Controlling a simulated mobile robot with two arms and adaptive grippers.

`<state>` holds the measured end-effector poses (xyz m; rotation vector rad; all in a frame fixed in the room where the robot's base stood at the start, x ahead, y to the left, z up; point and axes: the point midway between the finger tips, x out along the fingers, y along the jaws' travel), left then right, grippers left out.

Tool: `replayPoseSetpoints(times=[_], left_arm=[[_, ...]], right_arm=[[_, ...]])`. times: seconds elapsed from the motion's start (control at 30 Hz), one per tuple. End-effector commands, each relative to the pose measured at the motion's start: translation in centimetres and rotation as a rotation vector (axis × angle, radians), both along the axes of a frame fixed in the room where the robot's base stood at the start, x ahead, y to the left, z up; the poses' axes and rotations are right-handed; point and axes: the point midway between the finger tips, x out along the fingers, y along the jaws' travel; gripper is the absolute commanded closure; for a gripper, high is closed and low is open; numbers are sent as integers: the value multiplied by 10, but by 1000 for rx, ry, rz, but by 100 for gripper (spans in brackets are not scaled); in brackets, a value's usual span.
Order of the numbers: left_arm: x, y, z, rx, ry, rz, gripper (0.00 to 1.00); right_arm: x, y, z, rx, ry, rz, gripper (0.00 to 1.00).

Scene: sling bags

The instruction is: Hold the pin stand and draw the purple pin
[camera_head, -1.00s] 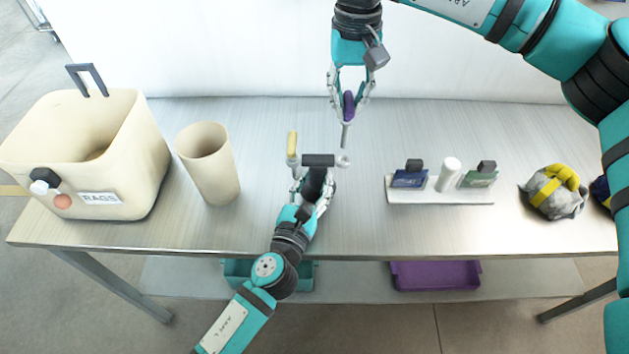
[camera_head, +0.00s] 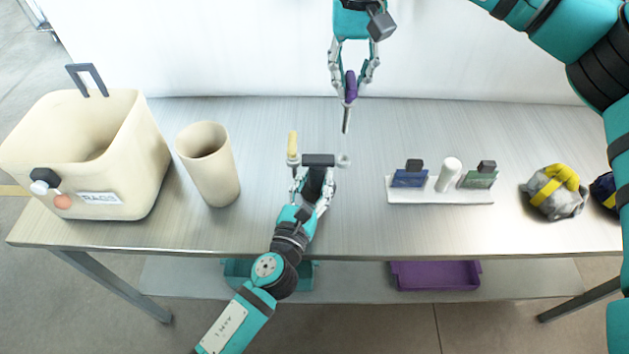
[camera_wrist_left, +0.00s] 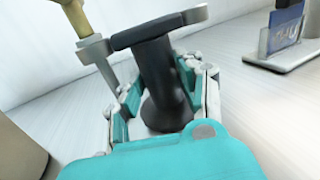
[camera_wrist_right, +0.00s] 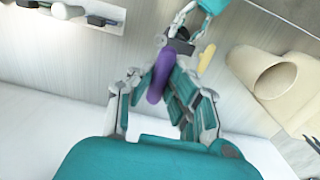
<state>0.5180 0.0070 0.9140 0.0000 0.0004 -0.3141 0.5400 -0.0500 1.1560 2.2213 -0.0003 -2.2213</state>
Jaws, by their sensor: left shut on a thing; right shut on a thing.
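The pin stand (camera_head: 318,160) is a dark post with a crossbar and a ring at each end. My left gripper (camera_head: 313,190) is shut around its post, and the left wrist view shows the dark post (camera_wrist_left: 160,80) between the fingers. A yellow pin (camera_head: 292,144) stands in the left ring; it also shows in the left wrist view (camera_wrist_left: 72,15). The right ring (camera_head: 344,160) is empty. My right gripper (camera_head: 351,88) is shut on the purple pin (camera_head: 350,86) and holds it above the right ring, its grey shank pointing down. The purple handle shows in the right wrist view (camera_wrist_right: 161,76).
A cream cup (camera_head: 208,165) and a rags bin (camera_head: 85,155) stand on the left. A white holder (camera_head: 440,197) with cards is on the right, then a grey and yellow bundle (camera_head: 556,192). The table between is clear. A purple tray (camera_head: 435,276) sits on the lower shelf.

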Motion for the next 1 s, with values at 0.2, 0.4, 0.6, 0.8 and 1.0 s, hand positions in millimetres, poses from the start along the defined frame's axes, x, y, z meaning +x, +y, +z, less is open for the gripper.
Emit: replayPoseSetpoints(times=[0.2,0.4,0.6,0.8,1.0], left_arm=[[0,0,0,0,0,0,45],[0,0,0,0,0,0,37],[-4,1,-1,0,1,0,37],[-33,11,-1,0,4,0,37],[-75,24,-2,1,4,1,37]], right_arm=[[0,0,0,0,0,0,100],[0,0,0,0,0,0,100],[0,0,0,0,0,0,100],[0,0,0,0,0,0,100],[0,0,0,0,0,0,100]])
